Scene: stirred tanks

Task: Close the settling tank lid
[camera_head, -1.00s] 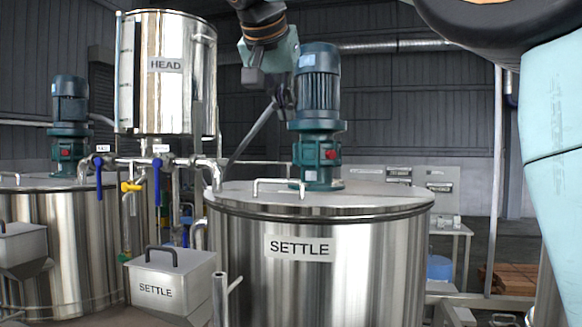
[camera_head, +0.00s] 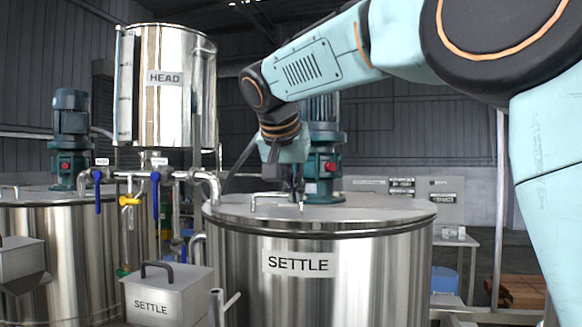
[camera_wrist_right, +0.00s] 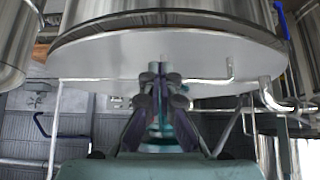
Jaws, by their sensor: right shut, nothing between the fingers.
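The settling tank (camera_head: 350,285), a steel drum labelled SETTLE, stands in the middle of the head view. Its flat round lid (camera_head: 385,212) lies level across the top, with no gap visible at the front rim. A bent bar handle (camera_head: 276,194) stands on the lid; it also shows in the wrist view (camera_wrist_right: 200,80). My right gripper (camera_head: 297,193) is shut and empty, pointing down low over the lid, near the handle's right end. In the wrist view the fingertips (camera_wrist_right: 157,72) overlap the lid; contact cannot be told. My left gripper is out of view.
A teal motor (camera_head: 322,165) stands on the lid close beside my right gripper. The HEAD tank (camera_head: 165,105), pipes and blue-handled valves (camera_head: 155,190) stand left. A SETTLE box (camera_head: 165,297) is in front. A table (camera_head: 460,240) stands behind right.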

